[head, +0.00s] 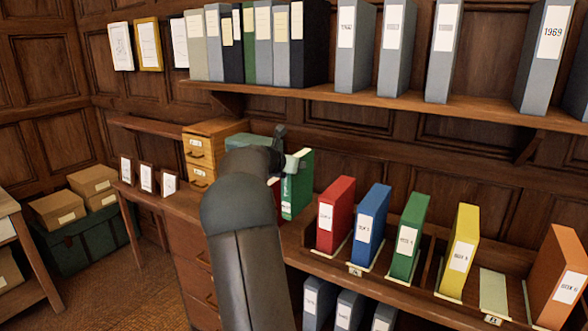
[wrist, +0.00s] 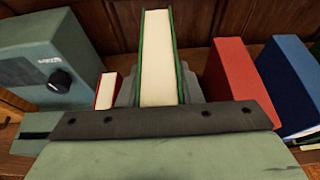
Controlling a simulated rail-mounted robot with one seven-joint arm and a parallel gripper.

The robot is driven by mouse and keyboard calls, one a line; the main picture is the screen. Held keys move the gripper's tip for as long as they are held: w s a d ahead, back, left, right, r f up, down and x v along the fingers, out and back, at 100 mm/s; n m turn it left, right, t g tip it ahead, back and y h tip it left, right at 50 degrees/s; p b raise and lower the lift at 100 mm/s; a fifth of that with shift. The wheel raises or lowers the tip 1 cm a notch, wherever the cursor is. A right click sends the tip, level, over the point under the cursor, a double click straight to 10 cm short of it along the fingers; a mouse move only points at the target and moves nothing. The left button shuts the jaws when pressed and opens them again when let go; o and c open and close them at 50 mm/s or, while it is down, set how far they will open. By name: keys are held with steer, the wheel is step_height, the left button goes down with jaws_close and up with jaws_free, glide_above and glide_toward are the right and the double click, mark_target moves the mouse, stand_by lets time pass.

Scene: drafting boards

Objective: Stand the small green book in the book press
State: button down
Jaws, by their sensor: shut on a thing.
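A green book (wrist: 158,58) with cream page edges stands upright between the two grey fingers of my gripper (wrist: 158,92) in the wrist view. My gripper (head: 287,168) is shut on it. In the head view the green book (head: 302,182) shows behind my arm, with a white label on its spine. Its lower edge and what is under it are partly hidden. A small red book (wrist: 107,90) stands just left of my gripper in the wrist view. I cannot clearly make out the book press.
A grey-green box with a dark knob (wrist: 50,70) stands at left in the wrist view. Right of the held book stand a red box file (head: 336,215), a blue one (head: 373,225), a green one (head: 409,237) and a yellow one (head: 463,250). A wall shelf (head: 400,103) runs above.

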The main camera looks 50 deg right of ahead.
step_height(320, 180, up, 11)
steer(key=p, duration=1)
steer(key=shift+r, duration=1.15)
